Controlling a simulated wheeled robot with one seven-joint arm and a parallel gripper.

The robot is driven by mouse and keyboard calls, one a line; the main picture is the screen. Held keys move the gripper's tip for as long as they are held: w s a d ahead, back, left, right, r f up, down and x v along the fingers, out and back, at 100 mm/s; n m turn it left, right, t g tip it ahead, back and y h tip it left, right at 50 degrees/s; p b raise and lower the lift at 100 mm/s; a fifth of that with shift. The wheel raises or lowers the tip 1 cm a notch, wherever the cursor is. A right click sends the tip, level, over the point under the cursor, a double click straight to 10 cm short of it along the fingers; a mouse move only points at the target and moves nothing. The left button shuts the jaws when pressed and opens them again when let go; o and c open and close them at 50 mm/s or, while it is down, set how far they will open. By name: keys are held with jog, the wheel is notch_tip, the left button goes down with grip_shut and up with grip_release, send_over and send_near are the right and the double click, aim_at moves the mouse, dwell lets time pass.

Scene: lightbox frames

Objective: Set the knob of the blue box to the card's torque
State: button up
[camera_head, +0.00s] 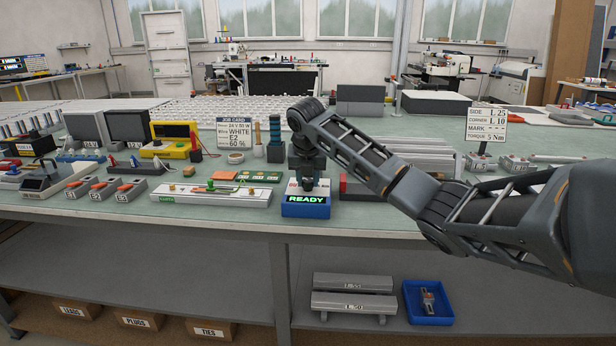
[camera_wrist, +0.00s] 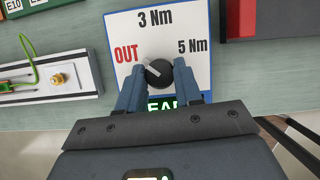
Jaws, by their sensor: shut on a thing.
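The blue box (camera_head: 305,210) stands at the table's front edge, its green display reading READY. In the wrist view its white top (camera_wrist: 188,22) has the marks OUT at left, 3 Nm at the top and 5 Nm at right. The black knob (camera_wrist: 160,74) sits in the middle, its pale pointer line toward the upper left, by OUT. My gripper (camera_wrist: 158,80) points down over the box, its two fingers closed on the knob's sides. The card (camera_head: 487,124) at right reads TORQUE 5 Nm, with SIDE L 25 and CORNER L 10.
A job card (camera_head: 237,133) stands behind, left of my arm. A pale board with green parts (camera_head: 215,195) lies left of the box; a red-fronted block (camera_head: 357,190) lies right of it. A blue tray (camera_head: 428,303) and grey profiles (camera_head: 352,301) are on the shelf below.

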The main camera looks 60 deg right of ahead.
jog(key=m+p, duration=0.1)
jog(key=m+g+p, duration=0.1)
jog(key=m+p, duration=0.1)
jog(key=m+g+p, duration=0.1)
jog(key=m+p, duration=0.1)
jog(key=shift+w+a+r, duration=0.1)
jog(key=shift+w+r, duration=0.1)
jog(key=shift+r, duration=0.05)
jog(key=m+g+p, duration=0.1)
jog(key=m+p, duration=0.1)
jog(key=m+g+p, duration=0.1)
jog(key=m+p, duration=0.1)
jog(key=m, duration=0.1)
jog(key=shift+w+f, duration=0.1)
jog(key=shift+w, duration=0.05)
jog(key=m, duration=0.2)
jog(key=m+g+y, duration=0.1)
jog(key=m, duration=0.1)
jog(key=shift+w+f+m, duration=0.1)
jog(key=shift+f+m, duration=0.1)
jog(key=shift+m, duration=0.2)
jog(key=shift+d+m+g+y+b, duration=0.2)
jog(key=shift+m+g+y+b, duration=0.4)
jog(key=shift+m, duration=0.6)
jog(key=shift+m+y+b, duration=0.3)
jog(key=shift+m+b, duration=0.6)
jog(key=shift+m, duration=0.3)
jog(key=shift+d, duration=0.1)
jog(key=o, duration=1)
